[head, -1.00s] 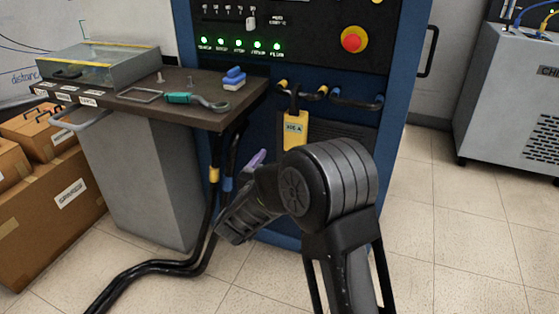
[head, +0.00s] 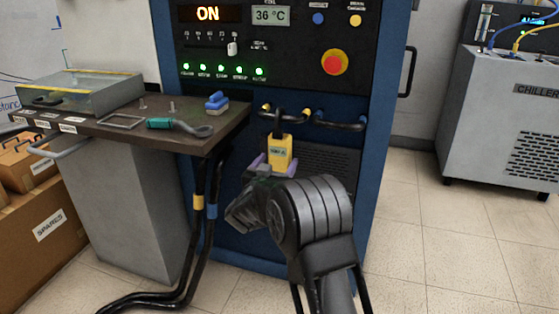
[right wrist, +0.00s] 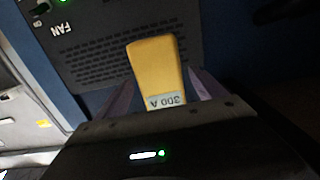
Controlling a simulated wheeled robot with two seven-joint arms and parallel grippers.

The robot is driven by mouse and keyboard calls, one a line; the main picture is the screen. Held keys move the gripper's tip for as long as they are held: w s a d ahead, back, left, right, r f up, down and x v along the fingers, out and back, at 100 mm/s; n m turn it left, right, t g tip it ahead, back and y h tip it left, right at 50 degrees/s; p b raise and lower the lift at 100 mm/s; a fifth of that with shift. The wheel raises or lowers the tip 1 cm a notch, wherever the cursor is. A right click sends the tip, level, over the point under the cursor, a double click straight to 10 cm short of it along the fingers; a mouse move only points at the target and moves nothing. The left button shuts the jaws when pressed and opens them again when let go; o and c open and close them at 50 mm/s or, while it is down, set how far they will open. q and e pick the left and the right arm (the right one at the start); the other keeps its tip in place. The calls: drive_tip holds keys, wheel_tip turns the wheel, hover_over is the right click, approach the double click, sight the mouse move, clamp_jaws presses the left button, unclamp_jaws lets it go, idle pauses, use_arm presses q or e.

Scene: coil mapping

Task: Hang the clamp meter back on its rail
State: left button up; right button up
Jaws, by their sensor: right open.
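The yellow clamp meter (head: 280,148) hangs by its dark jaw at the cables on the blue cabinet's front. Its label reads 300 A in the right wrist view (right wrist: 156,70), upside down there. My right gripper (head: 272,163) is open, with its purple fingers on either side of the meter's lower body. In the right wrist view, dark gaps show between the meter and both fingers. My left gripper is not in view. I cannot make out a rail for the meter.
Black cables (head: 340,123) loop across the blue cabinet (head: 385,100).

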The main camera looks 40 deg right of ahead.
sight(278, 151)
drive_tip(key=shift+x, duration=1.3)
drive_tip(key=shift+c, duration=0.6)
drive_tip(key=c, duration=1.5)
drive_tip(key=shift+r+p, duration=1.7)
drive_tip(key=shift+a, duration=0.1)
drive_tip(key=shift+p+v, duration=0.8)
drive_tip(key=shift+v, duration=2.85)
